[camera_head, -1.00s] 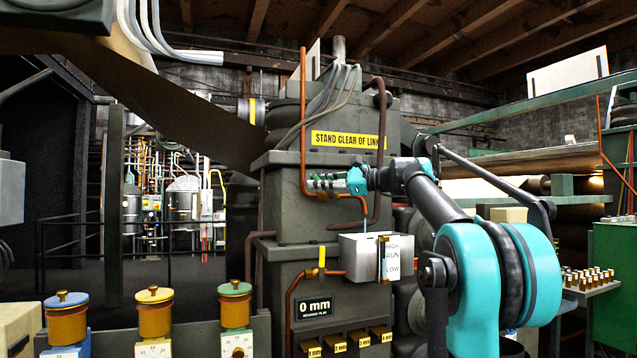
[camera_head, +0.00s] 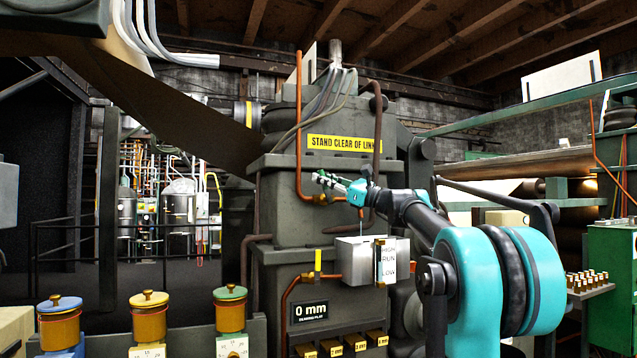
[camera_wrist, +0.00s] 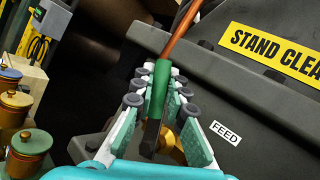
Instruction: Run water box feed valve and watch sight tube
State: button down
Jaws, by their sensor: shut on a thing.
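My gripper (camera_head: 328,182) is in front of the dark machine column in the head view. In the wrist view its pads (camera_wrist: 160,80) are closed around the green handle of the feed valve (camera_wrist: 158,92), beside the FEED label (camera_wrist: 225,132). The valve's brass body (camera_wrist: 170,147) shows between the fingers. The metal water box (camera_head: 353,258) is on the column below my gripper. The sight tube (camera_head: 379,262) is on its right side by the HIGH, RUN, LOW plate (camera_head: 389,261). The water level is too small to read.
A yellow-handled valve (camera_head: 319,261) is on the pipe left of the box. Copper pipes (camera_head: 299,130) run up the column near my gripper. Several lidded amber pots (camera_head: 149,313) stand at lower left. A green cabinet (camera_head: 610,280) is at right.

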jog(key=shift+w+d+r+m+t+y, duration=0.1)
jog(key=shift+d+m+t, duration=0.25)
jog(key=shift+m+t, duration=0.4)
jog(key=shift+w+d+r+m+t+y, duration=0.15)
jog(key=shift+d+m+t, duration=0.35)
jog(key=shift+m, duration=0.4)
jog(key=shift+w+d+f+m+t+y, duration=0.1)
jog(key=shift+d+m+t, duration=0.15)
jog(key=shift+m+t, duration=0.55)
jog(key=c, duration=1.5)
grip_release()
jog(key=shift+d, duration=0.1)
jog(key=v, duration=1.2)
jog(key=shift+m, duration=0.25)
jog(key=shift+c, duration=0.4)
